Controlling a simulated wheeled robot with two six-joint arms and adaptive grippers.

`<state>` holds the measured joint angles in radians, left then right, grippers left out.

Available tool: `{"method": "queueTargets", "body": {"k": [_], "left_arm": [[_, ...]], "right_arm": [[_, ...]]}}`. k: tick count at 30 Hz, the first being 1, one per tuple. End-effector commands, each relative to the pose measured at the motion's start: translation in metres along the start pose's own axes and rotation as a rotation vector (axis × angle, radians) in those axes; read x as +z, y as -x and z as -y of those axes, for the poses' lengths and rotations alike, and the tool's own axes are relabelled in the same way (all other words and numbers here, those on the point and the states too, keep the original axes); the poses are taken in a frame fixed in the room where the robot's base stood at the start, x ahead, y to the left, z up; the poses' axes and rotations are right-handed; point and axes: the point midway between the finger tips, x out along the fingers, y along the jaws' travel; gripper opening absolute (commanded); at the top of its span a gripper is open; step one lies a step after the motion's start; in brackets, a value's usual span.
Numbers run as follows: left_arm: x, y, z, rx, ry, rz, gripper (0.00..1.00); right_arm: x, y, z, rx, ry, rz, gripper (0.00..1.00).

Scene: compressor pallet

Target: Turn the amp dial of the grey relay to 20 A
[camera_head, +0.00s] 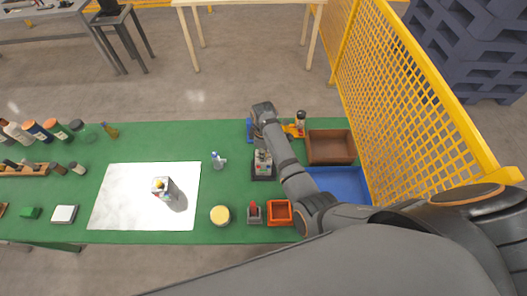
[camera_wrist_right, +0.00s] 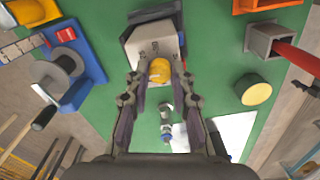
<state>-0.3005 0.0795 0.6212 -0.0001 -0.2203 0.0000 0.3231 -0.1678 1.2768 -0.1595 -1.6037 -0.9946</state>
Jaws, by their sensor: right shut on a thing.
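The grey relay (camera_wrist_right: 152,38) stands on the green table, at the top middle of the right wrist view. It has a pale face with dark scale marks too small to read surely. Its yellow amp dial (camera_wrist_right: 159,68) sits between the fingertips of my right gripper (camera_wrist_right: 160,80), which is shut on it. In the head view the relay (camera_head: 263,170) is partly covered by my right gripper (camera_head: 262,152), which reaches down from above. The dial's pointer and exact setting are hidden. My left gripper is not in view.
Close by are a small white-and-blue bottle (camera_head: 217,160), a yellow-lidded jar (camera_head: 220,215), a grey holder with a red handle (camera_head: 254,213) and an orange bin (camera_head: 271,214). A brown tray (camera_head: 330,147) and a blue tray (camera_head: 345,184) lie right. A white mat (camera_head: 120,200) carries a box.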

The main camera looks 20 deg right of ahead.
Motion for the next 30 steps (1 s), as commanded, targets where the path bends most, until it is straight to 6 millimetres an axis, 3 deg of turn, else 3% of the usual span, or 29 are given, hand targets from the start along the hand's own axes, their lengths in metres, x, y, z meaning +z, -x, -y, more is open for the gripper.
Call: {"method": "queueTargets", "body": {"k": [7, 8, 13, 23, 30], "left_arm": [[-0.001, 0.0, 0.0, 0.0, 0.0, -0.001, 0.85], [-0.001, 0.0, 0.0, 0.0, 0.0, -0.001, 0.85], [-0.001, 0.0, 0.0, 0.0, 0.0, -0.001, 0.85], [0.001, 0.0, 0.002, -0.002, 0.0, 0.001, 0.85], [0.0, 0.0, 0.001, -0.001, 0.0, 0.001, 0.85]], "right_arm": [[0.0, -0.001, 0.001, -0.001, -0.008, -0.001, 0.0], [0.0, -0.001, 0.001, -0.001, -0.008, -0.001, 0.24], [0.0, 0.0, 0.001, -0.001, -0.007, -0.001, 0.47], [-0.001, 0.004, 0.0, 0.001, -0.007, -0.001, 0.47], [-0.001, 0.048, 0.0, 0.002, -0.008, -0.003, 0.47]]}}
